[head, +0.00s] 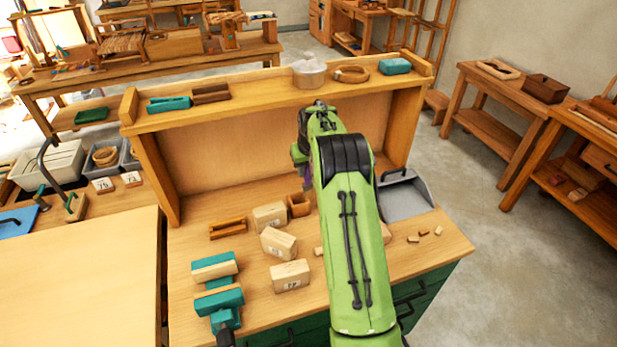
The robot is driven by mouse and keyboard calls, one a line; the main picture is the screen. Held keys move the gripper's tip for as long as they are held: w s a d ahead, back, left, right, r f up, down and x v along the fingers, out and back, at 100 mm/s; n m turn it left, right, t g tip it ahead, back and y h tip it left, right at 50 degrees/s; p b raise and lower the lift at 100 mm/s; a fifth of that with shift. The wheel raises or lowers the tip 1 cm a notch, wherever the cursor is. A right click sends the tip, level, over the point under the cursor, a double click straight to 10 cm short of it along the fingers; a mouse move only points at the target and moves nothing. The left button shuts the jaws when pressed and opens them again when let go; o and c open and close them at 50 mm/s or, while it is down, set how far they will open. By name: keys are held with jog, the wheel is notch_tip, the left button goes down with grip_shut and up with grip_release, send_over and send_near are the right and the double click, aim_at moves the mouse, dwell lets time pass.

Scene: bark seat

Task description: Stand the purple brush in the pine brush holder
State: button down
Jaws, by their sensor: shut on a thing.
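My gripper (302,158) is at the left of my green arm's far end, above the bench top, and mostly seen from behind. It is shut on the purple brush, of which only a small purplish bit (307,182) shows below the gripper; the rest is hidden. A small open wooden box, seemingly the pine brush holder (299,208), stands on the bench just below the gripper. The brush's lower end appears close above or at the holder's opening; I cannot tell whether it is inside.
Pale wooden blocks (270,216) stand just left of the holder and nearer. A grey dustpan (403,197) lies right of my arm. A raised shelf (260,95) runs behind.

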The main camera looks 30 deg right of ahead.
jog(key=w+r+p, duration=0.1)
jog(key=w+p, duration=0.3)
notch_tip(320, 180, down, 10)
jog(key=b, duration=0.5)
jog(key=shift+w+a, duration=0.3)
jog(key=shift+a, duration=0.05)
jog(key=shift+f+b, duration=0.3)
jog(key=shift+b, duration=0.45)
dwell(0.4)
jog(key=c, duration=0.5)
grip_release()
jog(key=shift+r+p, duration=1.95)
jog(key=shift+r, duration=1.6)
